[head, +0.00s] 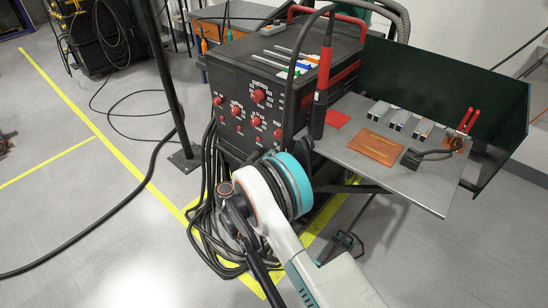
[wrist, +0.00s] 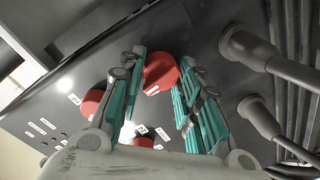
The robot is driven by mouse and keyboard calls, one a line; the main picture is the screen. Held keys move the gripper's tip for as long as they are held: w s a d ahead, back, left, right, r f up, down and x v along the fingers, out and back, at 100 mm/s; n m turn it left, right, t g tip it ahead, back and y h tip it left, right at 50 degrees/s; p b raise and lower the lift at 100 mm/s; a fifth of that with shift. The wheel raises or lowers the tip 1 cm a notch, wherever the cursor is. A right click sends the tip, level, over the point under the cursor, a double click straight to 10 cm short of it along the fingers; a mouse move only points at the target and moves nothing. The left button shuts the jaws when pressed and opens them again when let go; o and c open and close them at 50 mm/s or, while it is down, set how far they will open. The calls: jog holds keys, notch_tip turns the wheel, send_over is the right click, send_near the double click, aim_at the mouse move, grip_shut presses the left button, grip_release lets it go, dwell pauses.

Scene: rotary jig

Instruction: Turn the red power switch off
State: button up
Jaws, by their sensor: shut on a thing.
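A black machine (head: 285,65) in the head view has several red knobs on its front panel, such as a large upper one (head: 258,96). In the wrist view a red knob (wrist: 160,72) with a white label stands between the teal fingers of my gripper (wrist: 160,85), and the fingers are shut on it. Its label looks tilted, but I cannot read it. I cannot tell from its markings whether this knob is the power switch. In the head view my own wrist hides most of my gripper and the lower part of the panel.
Two more red knobs (wrist: 92,103) (wrist: 143,142) lie close to my fingers. Thick cable plugs (wrist: 250,47) stick out at the right of the wrist view. Black cables (head: 205,200) hang below the machine. A metal side table (head: 440,195) is at the right, and a black post (head: 160,70) at the left.

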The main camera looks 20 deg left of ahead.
jog(key=n, duration=0.6)
jog(key=shift+a+n, duration=0.1)
jog(key=shift+n, duration=0.3)
dwell(0.4)
jog(key=o, duration=1)
jog(key=shift+o, duration=0.2)
jog(key=v, duration=1.2)
jog(key=shift+a+h, duration=0.15)
jog(key=shift+h, duration=0.15)
jog(key=shift+w, duration=0.1)
